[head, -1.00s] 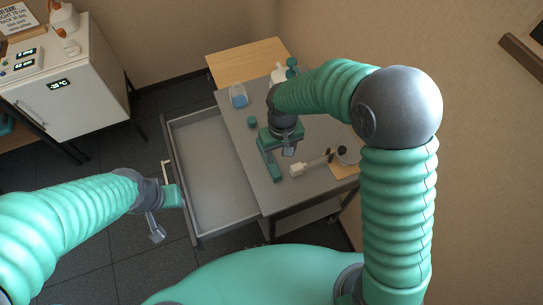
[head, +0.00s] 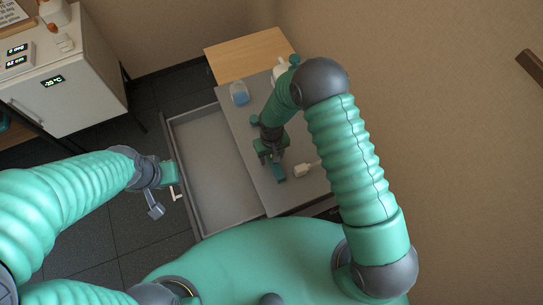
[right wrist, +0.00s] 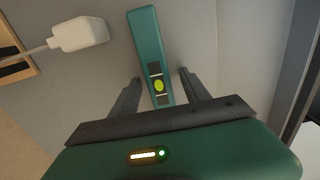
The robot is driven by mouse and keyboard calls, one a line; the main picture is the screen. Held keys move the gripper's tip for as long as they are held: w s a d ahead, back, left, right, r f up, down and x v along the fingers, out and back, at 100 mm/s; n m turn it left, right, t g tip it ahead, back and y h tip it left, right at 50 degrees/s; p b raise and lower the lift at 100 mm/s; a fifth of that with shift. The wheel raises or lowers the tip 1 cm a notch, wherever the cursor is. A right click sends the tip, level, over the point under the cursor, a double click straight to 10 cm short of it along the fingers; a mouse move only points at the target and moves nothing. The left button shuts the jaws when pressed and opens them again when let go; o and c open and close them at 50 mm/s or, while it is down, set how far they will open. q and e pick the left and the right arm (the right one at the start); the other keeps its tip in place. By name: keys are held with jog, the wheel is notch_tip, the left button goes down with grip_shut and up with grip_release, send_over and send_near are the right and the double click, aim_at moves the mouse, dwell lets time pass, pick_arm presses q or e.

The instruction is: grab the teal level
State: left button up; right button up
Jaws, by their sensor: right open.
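The teal level (right wrist: 150,45) is a long bar with a yellow-green vial window, lying on the grey worktop. In the right wrist view its near end lies between the two fingers of my right gripper (right wrist: 158,82), which is open with a gap on each side. In the head view the level (head: 278,173) shows just below my right gripper (head: 270,157), which hides its far part. My left gripper (head: 163,190) hangs left of the open drawer, away from the level; its jaw gap is not clear.
A white block with a cable (right wrist: 80,33) lies beside the level. An empty grey drawer (head: 208,165) stands open left of the worktop (head: 240,125). A blue-filled flask (head: 239,93) and a small teal item (head: 254,119) stand farther back. A white cabinet (head: 75,85) is at far left.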

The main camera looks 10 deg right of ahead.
jog(key=shift+s, duration=0.1)
grip_shut()
dwell(0.3)
